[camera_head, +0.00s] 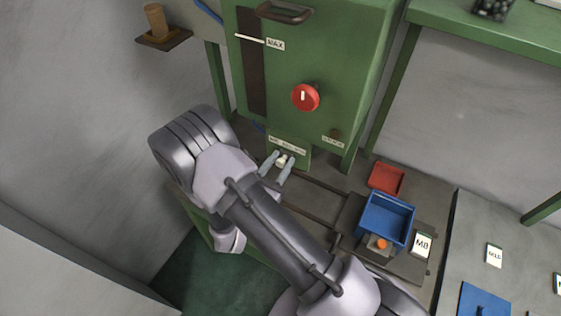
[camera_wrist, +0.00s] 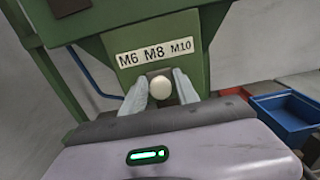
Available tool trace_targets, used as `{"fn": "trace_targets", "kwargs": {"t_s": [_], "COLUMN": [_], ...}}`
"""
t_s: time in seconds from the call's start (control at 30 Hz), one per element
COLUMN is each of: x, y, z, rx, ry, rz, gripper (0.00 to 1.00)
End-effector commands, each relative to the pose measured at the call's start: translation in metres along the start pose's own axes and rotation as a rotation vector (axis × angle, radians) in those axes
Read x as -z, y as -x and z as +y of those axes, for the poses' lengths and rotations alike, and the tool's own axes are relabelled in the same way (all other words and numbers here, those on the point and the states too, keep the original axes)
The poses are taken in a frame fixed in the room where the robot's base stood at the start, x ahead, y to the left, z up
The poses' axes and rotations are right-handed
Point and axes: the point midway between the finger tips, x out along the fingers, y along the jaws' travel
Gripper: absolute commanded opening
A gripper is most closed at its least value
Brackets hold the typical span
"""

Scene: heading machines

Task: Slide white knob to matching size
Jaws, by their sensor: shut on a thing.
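The white knob (camera_wrist: 160,88) sits between the two fingers of my gripper (camera_wrist: 160,93) in the wrist view. It is below the label strip (camera_wrist: 154,51) reading M6, M8 and M10, nearest under M8. In the head view my gripper (camera_head: 279,170) is at the lower front of the green machine (camera_head: 345,50), shut on the white knob (camera_head: 282,160). The slot or rail behind the knob is hidden. A card reading M8 (camera_head: 422,244) stands beside the blue bin (camera_head: 386,217).
A red knob (camera_head: 305,97) and a lever by a MAX label (camera_head: 275,44) are on the machine front. A red tray (camera_head: 386,178) lies behind the blue bin. An orange button (camera_head: 381,243) is in front of it. A grey table with an M10 card (camera_head: 494,256) is at right.

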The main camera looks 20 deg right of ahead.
Motion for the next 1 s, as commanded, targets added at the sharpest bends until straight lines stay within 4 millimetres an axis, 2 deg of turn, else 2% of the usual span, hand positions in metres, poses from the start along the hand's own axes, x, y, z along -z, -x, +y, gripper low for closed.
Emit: {"fn": "trace_targets", "kwargs": {"t_s": [0.37, 0.67, 0.97, 1.0], "x": [0.0, 0.002, 0.0, 0.0], "y": [0.0, 0.0, 0.0, 0.0], "z": [0.001, 0.042, 0.046, 0.046], "rx": [0.0, -0.001, -0.004, -0.004], "ry": [0.0, -0.002, -0.001, -0.001], "rz": [0.0, -0.001, 0.0, 0.0], "gripper": [0.0, 0.0, 0.0, 0.42]}}
